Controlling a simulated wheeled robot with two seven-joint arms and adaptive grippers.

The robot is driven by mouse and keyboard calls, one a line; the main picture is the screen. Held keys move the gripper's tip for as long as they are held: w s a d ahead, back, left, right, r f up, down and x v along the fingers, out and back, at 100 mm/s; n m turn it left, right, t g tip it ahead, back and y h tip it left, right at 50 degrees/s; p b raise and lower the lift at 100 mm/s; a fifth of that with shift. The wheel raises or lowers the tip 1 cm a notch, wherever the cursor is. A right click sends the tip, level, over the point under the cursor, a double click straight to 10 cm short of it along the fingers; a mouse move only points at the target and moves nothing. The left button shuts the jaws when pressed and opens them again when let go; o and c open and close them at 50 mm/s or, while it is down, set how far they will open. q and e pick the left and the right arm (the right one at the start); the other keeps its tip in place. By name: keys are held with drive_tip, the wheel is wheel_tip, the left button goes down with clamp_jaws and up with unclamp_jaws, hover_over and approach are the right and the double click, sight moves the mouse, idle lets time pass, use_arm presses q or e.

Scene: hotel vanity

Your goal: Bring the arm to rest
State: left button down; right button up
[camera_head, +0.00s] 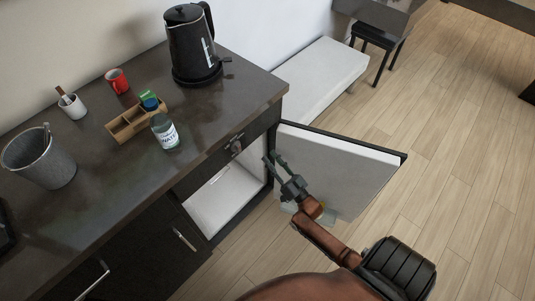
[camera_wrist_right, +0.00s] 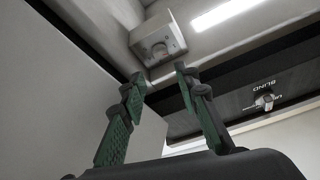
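My right arm reaches in from the bottom of the head view. Its gripper (camera_head: 273,157) is in front of the open cabinet compartment, beside the inner face of the open door (camera_head: 345,165). In the right wrist view the two green-padded fingers of this gripper (camera_wrist_right: 158,78) stand apart with nothing between them. My left gripper is not in view.
The compartment (camera_head: 225,198) has a white interior. The dark counter (camera_head: 115,210) carries a kettle (camera_head: 192,45), water bottle (camera_head: 164,132), wooden organizer (camera_head: 128,125), red mug (camera_head: 117,80), white cup (camera_head: 72,106) and metal bucket (camera_head: 42,160). Open wooden floor (camera_head: 460,150) lies right.

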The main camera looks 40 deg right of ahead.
drive_tip(key=shift+f, duration=0.15)
idle(0.4)
